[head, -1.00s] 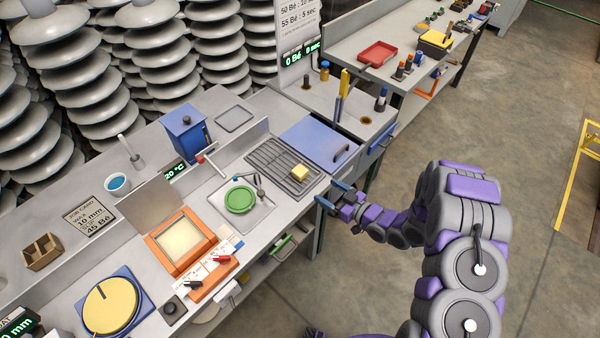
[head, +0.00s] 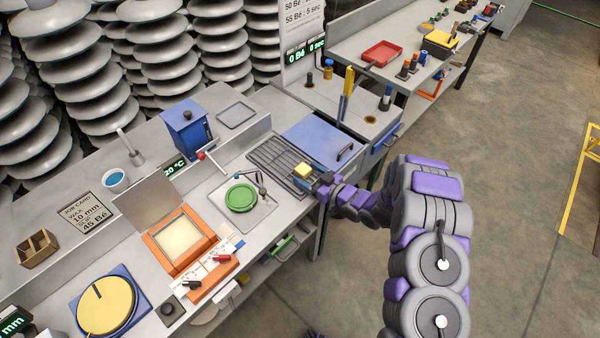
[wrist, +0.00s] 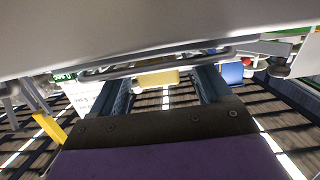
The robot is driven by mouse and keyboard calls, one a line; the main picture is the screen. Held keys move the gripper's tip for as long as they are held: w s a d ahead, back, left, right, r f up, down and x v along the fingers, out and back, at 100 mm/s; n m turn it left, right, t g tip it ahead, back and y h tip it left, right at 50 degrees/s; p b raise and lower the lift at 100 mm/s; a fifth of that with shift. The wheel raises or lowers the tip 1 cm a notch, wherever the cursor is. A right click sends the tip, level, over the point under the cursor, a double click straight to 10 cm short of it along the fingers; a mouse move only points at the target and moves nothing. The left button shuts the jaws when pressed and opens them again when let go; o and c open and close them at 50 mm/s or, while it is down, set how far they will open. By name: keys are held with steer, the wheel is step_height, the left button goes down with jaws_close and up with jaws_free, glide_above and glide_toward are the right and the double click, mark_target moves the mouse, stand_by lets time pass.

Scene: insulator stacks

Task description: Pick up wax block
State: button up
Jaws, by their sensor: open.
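The wax block (head: 303,170) is a small yellow block at the right end of the dark slatted rack (head: 270,154) on the bench. My gripper (head: 314,181) is at the rack's front right edge, close beside the block. In the wrist view my gripper (wrist: 160,85) has its two dark fingers spread apart, and the wax block (wrist: 157,79) shows in the gap between them, near the tips. The head view is too small to tell whether a finger touches the block.
A green dish (head: 241,197) lies in a shallow tray left of the rack. An orange-framed heater (head: 181,240) stands at the front left. A grey bar crosses the top of the wrist view.

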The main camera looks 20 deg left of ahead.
steer(key=shift+w+a, duration=0.15)
steer(key=shift+w, duration=0.25)
steer(key=shift+a, duration=0.1)
steer(key=shift+a+f, duration=0.15)
steer(key=shift+a, duration=0.4)
steer(key=shift+c, duration=0.3)
steer(key=shift+a, duration=0.15)
steer(key=shift+c, duration=1.5)
steer(key=shift+d, duration=0.45)
steer(key=c, duration=0.4)
steer(key=shift+c, duration=1.4)
steer(key=shift+a, duration=0.15)
steer(key=shift+a, duration=0.1)
